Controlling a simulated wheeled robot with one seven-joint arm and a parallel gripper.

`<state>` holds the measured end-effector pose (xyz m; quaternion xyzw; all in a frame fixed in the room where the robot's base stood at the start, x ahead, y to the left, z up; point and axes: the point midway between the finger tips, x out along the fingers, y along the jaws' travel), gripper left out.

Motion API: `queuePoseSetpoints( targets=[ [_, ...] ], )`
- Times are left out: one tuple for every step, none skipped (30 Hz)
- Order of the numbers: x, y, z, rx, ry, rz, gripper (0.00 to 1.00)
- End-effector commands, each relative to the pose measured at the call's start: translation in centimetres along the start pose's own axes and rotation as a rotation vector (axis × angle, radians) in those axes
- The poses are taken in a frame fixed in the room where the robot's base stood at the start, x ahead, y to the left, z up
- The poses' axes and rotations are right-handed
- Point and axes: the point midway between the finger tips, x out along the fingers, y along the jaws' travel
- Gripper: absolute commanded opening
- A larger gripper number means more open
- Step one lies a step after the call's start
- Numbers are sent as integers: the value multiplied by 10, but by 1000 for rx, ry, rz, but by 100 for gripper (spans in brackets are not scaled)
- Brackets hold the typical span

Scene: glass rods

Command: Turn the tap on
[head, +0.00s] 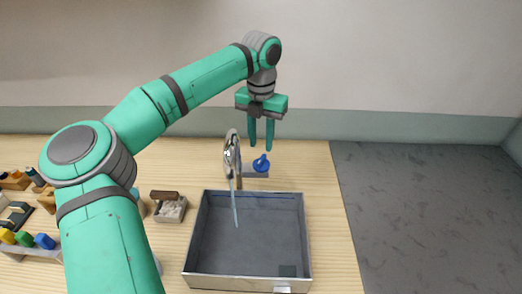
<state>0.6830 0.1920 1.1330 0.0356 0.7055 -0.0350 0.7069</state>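The tap (231,158) has a curved chrome spout and stands at the back edge of a grey sink basin (189,239). A blue tap handle (261,163) sits just right of the spout on a small grey base. A thin pale-blue streak (236,210) runs from the spout down into the basin; it looks like water. My gripper (261,148) points down just above the blue handle. Its two teal fingers are apart, with nothing visible between them. Whether a fingertip touches the handle cannot be told from this view.
A small box with grey contents (169,209) stands left of the basin. Several coloured items in a rack (32,246) lie at the far left, partly behind my arm. The wooden counter (319,180) is clear right of the tap, up to a dark grey surface (430,220).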

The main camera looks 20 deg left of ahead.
Motion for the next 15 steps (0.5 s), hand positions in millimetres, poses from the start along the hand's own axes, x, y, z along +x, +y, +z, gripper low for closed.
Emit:
queuePoseSetpoints(
  targets=[
    [-10, 0, 0, -1, -1, 2, 30],
    [-15, 0, 0, 0, -1, 1, 30],
    [-22, 0, 0, 0, -2, 1, 30],
    [-26, 0, 0, 0, -2, 2, 30],
    [-30, 0, 0, 0, -2, 2, 30],
    [-35, 0, 0, 0, -1, 1, 30],
    [-38, 0, 0, 0, 0, 0, 30],
    [-41, 0, 0, 0, 0, 0, 30],
    [-44, 0, 0, 0, 0, 0, 30],
    [-46, 0, 0, 0, -1, 0, 30],
    [-47, 0, 0, 1, -1, 0, 30],
    [-49, 0, 0, 1, -1, 0, 30],
    [-49, 0, 0, 1, -1, 0, 30],
    [-50, 0, 0, 1, -1, 0, 30],
    [-50, 0, 0, 1, -1, 0, 30]
  ],
)
